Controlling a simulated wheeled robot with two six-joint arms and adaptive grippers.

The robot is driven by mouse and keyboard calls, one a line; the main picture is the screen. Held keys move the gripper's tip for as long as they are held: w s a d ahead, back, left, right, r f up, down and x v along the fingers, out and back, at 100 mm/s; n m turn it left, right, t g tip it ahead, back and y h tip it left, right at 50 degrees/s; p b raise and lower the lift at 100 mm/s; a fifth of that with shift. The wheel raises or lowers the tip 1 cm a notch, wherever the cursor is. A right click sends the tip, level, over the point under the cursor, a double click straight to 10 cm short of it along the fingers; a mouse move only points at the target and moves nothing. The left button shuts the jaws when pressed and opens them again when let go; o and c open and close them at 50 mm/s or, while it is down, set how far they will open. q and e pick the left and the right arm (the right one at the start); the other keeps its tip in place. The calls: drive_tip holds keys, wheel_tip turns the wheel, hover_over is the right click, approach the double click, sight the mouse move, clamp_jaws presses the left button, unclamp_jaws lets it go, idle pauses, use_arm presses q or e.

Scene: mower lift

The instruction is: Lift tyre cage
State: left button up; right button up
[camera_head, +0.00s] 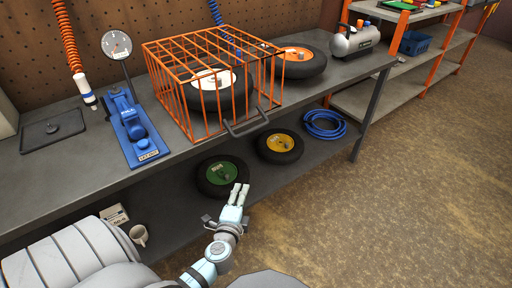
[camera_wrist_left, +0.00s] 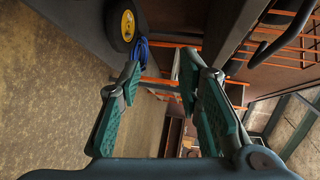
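The orange wire tyre cage (camera_head: 176,62) stands on the workbench, with a black tyre with a white hub (camera_head: 214,80) inside it. A dark handle (camera_head: 246,124) sticks out from the cage's front, over the bench edge. In the left wrist view, orange cage bars (camera_wrist_left: 290,44) and the dark handle (camera_wrist_left: 283,42) show at the upper right. My left gripper (camera_head: 240,187) is in front of the bench, below and apart from the handle. In the left wrist view its fingers (camera_wrist_left: 160,66) are spread with nothing between them. My right gripper is not in view.
A blue jack (camera_head: 133,126) with a gauge (camera_head: 117,45) stands left of the cage on the bench (camera_head: 60,165). An orange-hubbed tyre (camera_head: 303,62) and a grey tank (camera_head: 354,40) stand right. Green-hubbed (camera_head: 218,175) and yellow-hubbed (camera_head: 281,144) tyres and a blue hose (camera_head: 325,124) are below.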

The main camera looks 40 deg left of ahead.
sight(252, 130)
use_arm(q)
wheel_tip(252, 130, up, 13)
drive_tip(key=w+m+t+y, duration=0.2)
drive_tip(key=t, duration=0.2)
drive_tip(key=x, duration=0.9)
drive_tip(key=f+x, duration=0.1)
drive_tip(key=x, duration=0.3)
drive_tip(key=shift+w+a+b, duration=0.3)
drive_tip(key=shift+w+a, duration=0.05)
clamp_jaws()
